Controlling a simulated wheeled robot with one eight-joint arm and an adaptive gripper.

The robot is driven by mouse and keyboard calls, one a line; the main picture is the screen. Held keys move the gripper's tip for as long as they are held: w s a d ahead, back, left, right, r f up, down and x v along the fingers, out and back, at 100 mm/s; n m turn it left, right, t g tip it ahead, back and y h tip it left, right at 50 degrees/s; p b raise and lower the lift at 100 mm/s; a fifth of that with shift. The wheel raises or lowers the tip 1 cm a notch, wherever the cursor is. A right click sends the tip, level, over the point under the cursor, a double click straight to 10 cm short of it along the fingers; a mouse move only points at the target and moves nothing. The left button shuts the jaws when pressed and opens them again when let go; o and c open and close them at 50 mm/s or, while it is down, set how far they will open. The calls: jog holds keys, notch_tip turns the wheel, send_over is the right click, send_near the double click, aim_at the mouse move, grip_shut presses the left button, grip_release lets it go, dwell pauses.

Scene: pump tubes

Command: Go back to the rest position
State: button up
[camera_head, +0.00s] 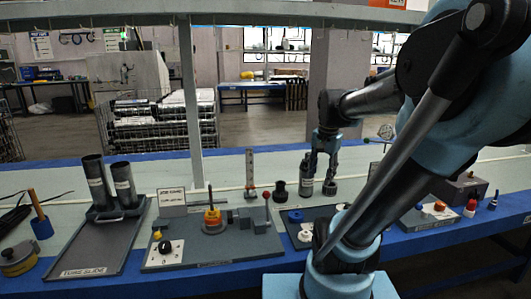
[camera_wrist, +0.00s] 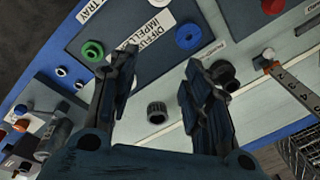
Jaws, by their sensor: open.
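My gripper (camera_head: 321,168) is open, with its fingers pointing down above the blue-edged bench. In the wrist view its two fingers (camera_wrist: 163,78) are spread apart with nothing held between them. A black knurled ring (camera_wrist: 157,112) stands on the bench top, seen past the gap between the fingers. In the head view a dark labelled cylinder (camera_head: 306,182) stands at the gripper's left, close to it; whether they touch I cannot tell. Two dark tubes (camera_head: 123,185) stand upright in a grey tray (camera_head: 92,245) at the left.
A grey fixture plate (camera_head: 225,255) with an orange-and-yellow part (camera_head: 212,217) and a red-knobbed lever (camera_head: 266,205) sits mid-bench. A job card (camera_head: 171,197) stands behind it. A plate labelled impeller (camera_wrist: 120,35) holds coloured rings. A shelf beam (camera_head: 250,14) and its post cross behind.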

jog(key=s+f+n, duration=0.8)
jog(key=s+f, duration=0.3)
jog(key=shift+t, duration=0.3)
jog(key=shift+w+f, duration=0.2)
jog(key=shift+w, duration=0.3)
